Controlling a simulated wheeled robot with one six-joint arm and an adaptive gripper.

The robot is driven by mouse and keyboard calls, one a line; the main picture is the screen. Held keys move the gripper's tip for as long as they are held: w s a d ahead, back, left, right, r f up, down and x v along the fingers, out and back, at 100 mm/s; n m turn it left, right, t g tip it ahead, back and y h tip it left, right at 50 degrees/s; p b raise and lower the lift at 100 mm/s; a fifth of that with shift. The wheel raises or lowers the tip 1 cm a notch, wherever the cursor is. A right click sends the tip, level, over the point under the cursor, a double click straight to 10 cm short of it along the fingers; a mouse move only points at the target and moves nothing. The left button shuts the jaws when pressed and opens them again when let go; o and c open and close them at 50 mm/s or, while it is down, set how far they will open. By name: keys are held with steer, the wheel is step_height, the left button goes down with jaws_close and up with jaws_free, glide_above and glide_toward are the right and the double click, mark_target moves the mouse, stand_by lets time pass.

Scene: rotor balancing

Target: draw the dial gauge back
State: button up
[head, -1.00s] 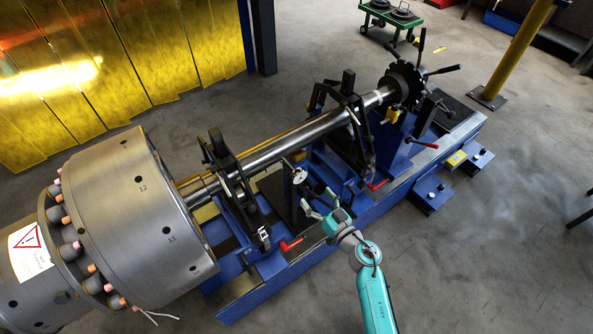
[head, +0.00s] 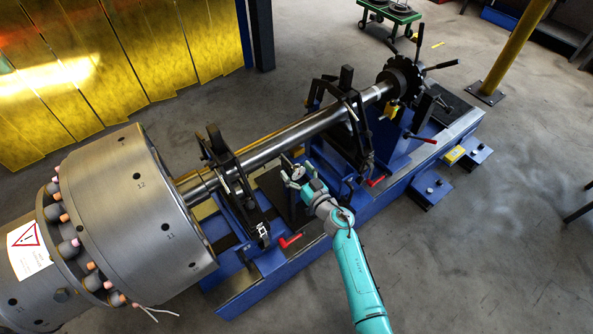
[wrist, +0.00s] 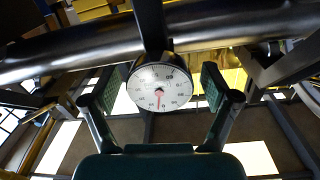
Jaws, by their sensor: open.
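The dial gauge (wrist: 160,87) has a round white face with a red needle and sits on a dark upright holder in front of the steel shaft (wrist: 60,55). In the wrist view it lies between and just beyond the open fingers of my gripper (wrist: 163,98), with a gap on each side. In the head view the gauge (head: 297,174) is small, beside the shaft (head: 300,133), with my gripper (head: 296,182) right at it. My gripper is open and holds nothing. Whether the gauge's tip touches the shaft is hidden.
The shaft runs from a large grey rotor drum (head: 135,200) through black bearing stands (head: 226,165) on a blue machine bed (head: 240,297). Red-handled levers (head: 290,240) stick out near my arm.

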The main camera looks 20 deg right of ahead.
jaws_close()
steer(key=shift+v, duration=1.3)
steer(key=shift+s+d, duration=0.15)
steer(key=shift+s, duration=0.2)
jaws_free()
steer(key=shift+s, duration=0.15)
steer(key=v, duration=1.2)
steer(key=shift+d, duration=0.15)
